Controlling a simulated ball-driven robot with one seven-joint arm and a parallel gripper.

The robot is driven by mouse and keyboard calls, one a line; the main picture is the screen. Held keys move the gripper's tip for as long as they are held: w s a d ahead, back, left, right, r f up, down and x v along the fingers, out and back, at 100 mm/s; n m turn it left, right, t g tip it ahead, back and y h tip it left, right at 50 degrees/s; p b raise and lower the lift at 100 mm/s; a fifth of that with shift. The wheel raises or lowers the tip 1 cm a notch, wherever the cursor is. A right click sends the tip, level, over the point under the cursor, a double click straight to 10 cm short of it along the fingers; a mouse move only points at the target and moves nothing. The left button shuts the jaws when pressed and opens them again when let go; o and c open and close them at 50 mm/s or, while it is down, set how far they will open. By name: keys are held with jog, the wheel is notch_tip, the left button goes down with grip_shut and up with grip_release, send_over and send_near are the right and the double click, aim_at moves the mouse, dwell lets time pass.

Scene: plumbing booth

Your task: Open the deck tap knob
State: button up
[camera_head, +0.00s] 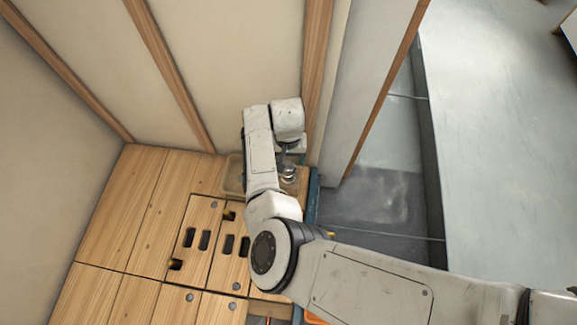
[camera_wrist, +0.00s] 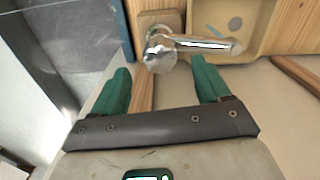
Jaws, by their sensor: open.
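The deck tap (camera_wrist: 205,43) is chrome, with a long spout reaching right over a beige basin (camera_wrist: 262,12) in the wrist view. Its rounded chrome knob (camera_wrist: 160,57) is at the left end, on a small wooden block. My gripper (camera_wrist: 160,67) is open, its two green fingers apart on either side of the knob in the picture. I cannot tell whether they touch it. In the head view the tap (camera_head: 289,173) shows small beside my arm, partly hidden, and the basin (camera_head: 233,176) shows left of it. My fingers are not clear there.
A wooden deck (camera_head: 130,215) with dark slots and round grey discs spreads to the left. A pale panelled wall (camera_head: 230,60) with wooden battens stands behind the tap. A teal edge (camera_head: 312,195) bounds the deck on the right, with grey floor (camera_head: 375,200) beyond.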

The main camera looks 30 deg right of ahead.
aim_at(289, 166)
notch_tip(289, 166, down, 5)
jog(key=shift+f+b, duration=0.1)
jog(key=shift+b, duration=0.85)
jog(key=shift+c, duration=0.3)
jog(key=c, duration=0.9)
jog(key=shift+w+d+r+n+p, duration=0.2)
jog(key=shift+r+n+p, duration=0.25)
jog(key=shift+p, duration=0.65)
jog(key=shift+c, duration=0.4)
jog(key=shift+s+f+n+p, duration=0.15)
jog(key=shift+n+p, duration=0.5)
jog(key=shift+p, duration=0.25)
jog(key=n+p, duration=0.1)
jog(key=n, duration=0.2)
jog(key=shift+a+f, duration=0.1)
jog(key=shift+f, duration=0.05)
jog(key=shift+s+n, duration=0.1)
jog(key=shift+n, duration=0.2)
jog(key=shift+f, duration=0.1)
